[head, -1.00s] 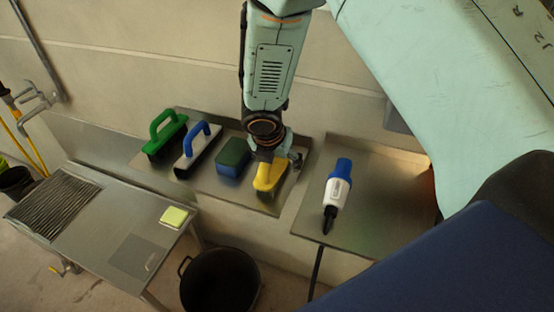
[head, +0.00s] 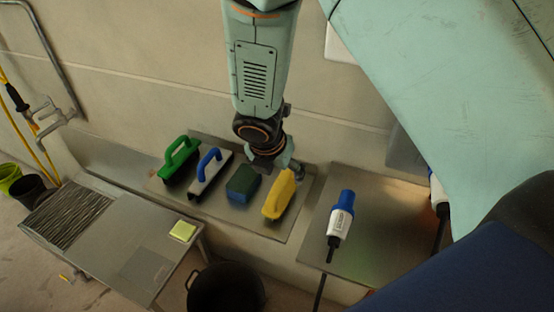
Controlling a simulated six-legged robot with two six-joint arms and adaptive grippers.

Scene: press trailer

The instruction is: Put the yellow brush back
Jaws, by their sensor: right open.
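The yellow brush (head: 279,198) lies on the metal shelf (head: 268,229), at the right end of a row of tools. My right gripper (head: 280,169) is open at the far end of the brush, close above or behind it. I cannot tell whether the fingers still touch the brush. Its far end is partly hidden by the gripper. My left gripper is not in view.
Left of the brush stand a blue and green sponge block (head: 242,184), a blue-handled float (head: 211,170) and a green-handled brush (head: 181,158). A blue and white tool (head: 341,217) lies on the right shelf (head: 387,235). A black bucket (head: 226,288) stands below.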

